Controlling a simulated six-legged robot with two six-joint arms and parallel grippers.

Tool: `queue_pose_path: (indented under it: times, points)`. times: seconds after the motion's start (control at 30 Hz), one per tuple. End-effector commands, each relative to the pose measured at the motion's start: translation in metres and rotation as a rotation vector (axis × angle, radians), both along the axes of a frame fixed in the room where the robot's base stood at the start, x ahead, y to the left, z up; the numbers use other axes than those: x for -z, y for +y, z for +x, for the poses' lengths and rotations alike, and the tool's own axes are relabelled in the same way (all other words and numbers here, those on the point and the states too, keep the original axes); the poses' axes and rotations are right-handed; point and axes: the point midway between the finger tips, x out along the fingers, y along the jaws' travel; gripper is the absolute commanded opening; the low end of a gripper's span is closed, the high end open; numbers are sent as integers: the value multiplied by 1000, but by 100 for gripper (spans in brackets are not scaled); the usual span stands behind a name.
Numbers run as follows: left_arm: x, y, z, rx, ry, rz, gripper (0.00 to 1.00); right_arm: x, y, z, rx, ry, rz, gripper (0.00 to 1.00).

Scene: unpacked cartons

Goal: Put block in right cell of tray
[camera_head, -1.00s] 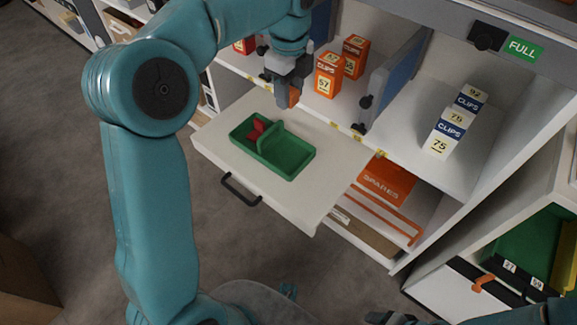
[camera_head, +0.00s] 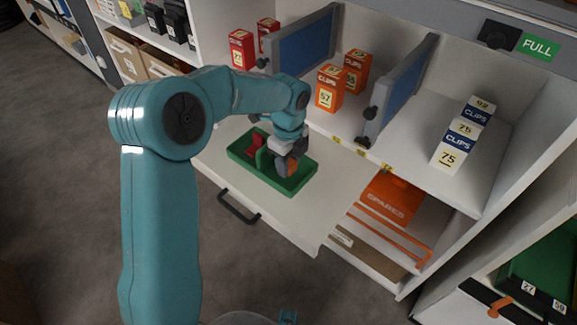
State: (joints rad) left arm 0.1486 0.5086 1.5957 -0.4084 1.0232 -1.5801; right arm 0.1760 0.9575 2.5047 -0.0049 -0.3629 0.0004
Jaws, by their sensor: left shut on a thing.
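The green tray (camera_head: 262,174) lies on the pulled-out white board, split by a green divider (camera_head: 262,156). A red object (camera_head: 253,146) sits in its left cell. My left gripper (camera_head: 287,168) points down over the right cell and is shut on an orange block (camera_head: 293,168). The block is low, at the level of the tray's walls; I cannot tell if it touches the floor of the cell. The gripper hides part of the block and of the right cell. My right gripper is not in view.
The white board (camera_head: 290,215) has a dark handle (camera_head: 238,208) at its front edge. Behind are orange boxes (camera_head: 329,90), a blue divider panel (camera_head: 400,90) and white CLIPS boxes (camera_head: 455,147) on the shelf. The board is clear around the tray.

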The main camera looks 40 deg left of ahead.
Motion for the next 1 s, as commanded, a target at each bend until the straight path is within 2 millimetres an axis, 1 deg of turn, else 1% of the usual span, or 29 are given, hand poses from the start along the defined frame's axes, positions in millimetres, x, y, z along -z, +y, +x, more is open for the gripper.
queue_pose_path:
  times: [0.03, 0.07, 0.33, 0.43, 0.47, 0.5, 0.53, 0.83, 0.93, 1.0]
  points:
    - [6, 0, 0, 0, 1, 0, 11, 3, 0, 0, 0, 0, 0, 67]
    - [8, 0, 0, -1, 0, 0, 11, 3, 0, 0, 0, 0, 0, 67]
    - [8, 0, 0, -1, -2, 0, 11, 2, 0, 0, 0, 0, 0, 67]
    - [11, 0, 0, -1, -1, 0, 11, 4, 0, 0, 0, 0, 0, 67]
    - [11, 0, 0, -1, -1, 0, 43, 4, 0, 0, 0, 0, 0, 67]
    - [11, 0, 0, -1, -2, 0, 56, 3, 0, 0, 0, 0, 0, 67]
    - [11, 0, 0, -2, -2, 0, 65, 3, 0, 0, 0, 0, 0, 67]
    - [9, 0, 0, -1, -2, 0, 65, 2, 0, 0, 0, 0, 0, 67]
    - [0, 0, 1, -1, -3, 1, 65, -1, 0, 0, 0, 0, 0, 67]
    - [-13, 0, 1, -1, -5, 1, 65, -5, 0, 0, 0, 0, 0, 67]
